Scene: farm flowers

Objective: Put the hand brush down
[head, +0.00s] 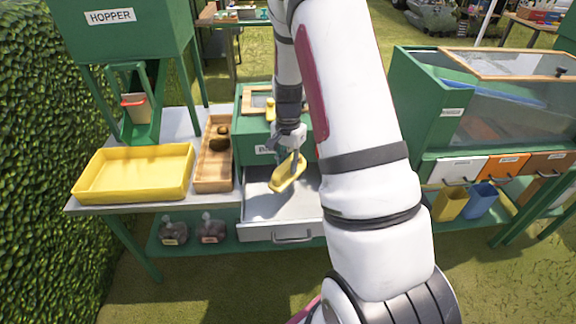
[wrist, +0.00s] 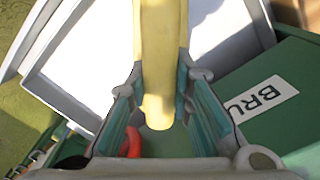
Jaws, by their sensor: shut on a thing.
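The yellow hand brush (head: 289,173) is held by my gripper (head: 295,155) over an open drawer (head: 265,206) under the green cabinet. In the wrist view the yellow brush (wrist: 160,60) stands between the two fingers of my gripper (wrist: 160,100), which are shut on it. Below it the pale drawer floor (wrist: 100,60) shows bare. The cabinet's label (wrist: 262,98) begins with "BRU"; the rest is cut off. I cannot tell whether the brush touches the drawer. My arm hides part of the drawer's right side.
A yellow tray (head: 135,174) and a wooden tray (head: 214,165) with dark round things stand left of the drawer. A green hopper (head: 123,35) is at the upper left. A glass-fronted green case (head: 500,95) stands right. Two bags (head: 210,229) lie on the lower shelf.

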